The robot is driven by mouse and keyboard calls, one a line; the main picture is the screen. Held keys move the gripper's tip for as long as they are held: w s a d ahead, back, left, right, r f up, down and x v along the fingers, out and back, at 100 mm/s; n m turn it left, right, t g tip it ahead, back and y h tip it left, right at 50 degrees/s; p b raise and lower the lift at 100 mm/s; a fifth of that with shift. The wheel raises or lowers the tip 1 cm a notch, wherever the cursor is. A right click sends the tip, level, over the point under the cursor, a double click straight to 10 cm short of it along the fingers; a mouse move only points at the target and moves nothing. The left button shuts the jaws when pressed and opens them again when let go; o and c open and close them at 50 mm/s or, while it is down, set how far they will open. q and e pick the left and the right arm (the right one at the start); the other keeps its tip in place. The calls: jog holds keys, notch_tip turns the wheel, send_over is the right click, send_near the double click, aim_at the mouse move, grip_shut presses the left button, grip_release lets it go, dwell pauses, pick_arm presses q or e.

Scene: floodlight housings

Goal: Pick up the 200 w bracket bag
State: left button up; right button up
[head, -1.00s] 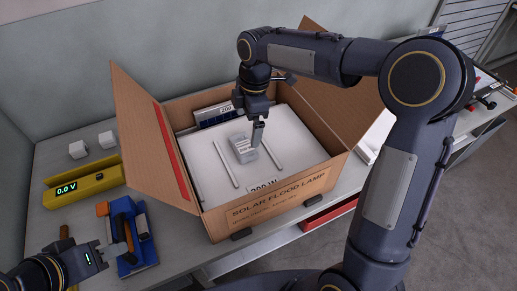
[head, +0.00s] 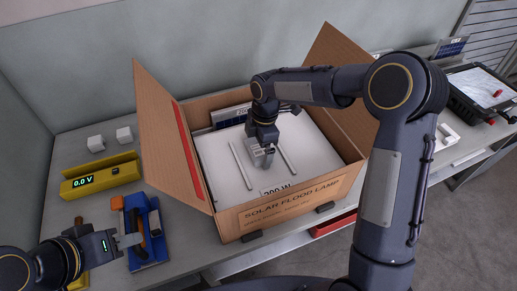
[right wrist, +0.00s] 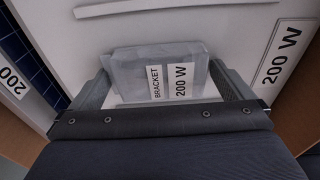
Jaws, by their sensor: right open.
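The 200 W bracket bag (right wrist: 158,72) is a grey, translucent packet labelled "BRACKET 200 W". It lies on the white panel (head: 222,160) inside the open cardboard box (head: 290,212). My right gripper (head: 262,160) is down in the box, over the bag, and hides most of it in the head view. In the right wrist view its two fingers (right wrist: 160,82) stand open, one on each side of the bag. I cannot tell whether they touch it. My left gripper (head: 130,241) is at the lower left, away from the box; its jaw opening is unclear.
The box flaps (head: 165,130) stand up around the opening. A yellow meter (head: 100,178) reading 0.0 V, small white cubes (head: 96,143) and a blue tool holder (head: 148,250) are left of the box. A tablet (head: 485,90) lies at the far right.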

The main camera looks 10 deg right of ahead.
jog(key=c, duration=0.9)
jog(key=shift+r, duration=0.15)
